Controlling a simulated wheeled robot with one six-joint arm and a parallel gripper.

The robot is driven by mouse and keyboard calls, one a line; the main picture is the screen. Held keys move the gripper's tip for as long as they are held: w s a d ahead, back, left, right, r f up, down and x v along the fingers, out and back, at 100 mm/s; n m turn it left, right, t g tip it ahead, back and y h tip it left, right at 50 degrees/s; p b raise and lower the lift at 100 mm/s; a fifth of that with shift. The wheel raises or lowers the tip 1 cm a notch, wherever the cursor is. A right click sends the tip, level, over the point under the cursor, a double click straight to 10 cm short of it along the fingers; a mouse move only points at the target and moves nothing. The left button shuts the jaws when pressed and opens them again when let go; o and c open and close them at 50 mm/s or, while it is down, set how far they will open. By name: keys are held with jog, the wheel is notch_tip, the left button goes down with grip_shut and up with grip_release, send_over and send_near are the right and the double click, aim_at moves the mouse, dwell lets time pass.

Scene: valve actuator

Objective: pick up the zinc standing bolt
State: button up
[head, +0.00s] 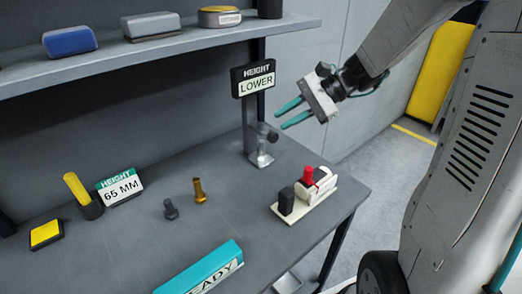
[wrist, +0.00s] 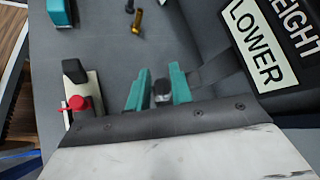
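A silver-grey piece that looks like the zinc standing bolt (head: 261,158) is upright on the bench at the foot of the sign post. A dark knob beside it partly crowds its upper part. My gripper (head: 280,120) is above and to the right of it in the head view, fingers apart and empty. In the wrist view, my gripper (wrist: 160,76) shows a gap between its teal fingers. A small dark-topped piece (wrist: 162,88) shows in that gap; I cannot tell whether it is the bolt. No contact is visible.
A cream fixture with a red knob (head: 308,176) sits near the bench's right edge. The "LOWER" sign (head: 256,80) and the shelf (head: 150,57) are close obstacles. Bare bench lies between.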

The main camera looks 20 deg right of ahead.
jog(key=w+d+f+m+t+y, duration=0.1)
jog(key=w+d+f+m+t, duration=0.25)
jog(key=w+d, duration=0.25)
jog(key=m, duration=0.7)
send_near(261, 154)
jog(key=shift+w+a+r+n, duration=0.25)
jog(key=shift+w+a+r, duration=0.5)
jog(key=shift+w+a, duration=0.3)
jog(key=x, duration=0.7)
grip_shut()
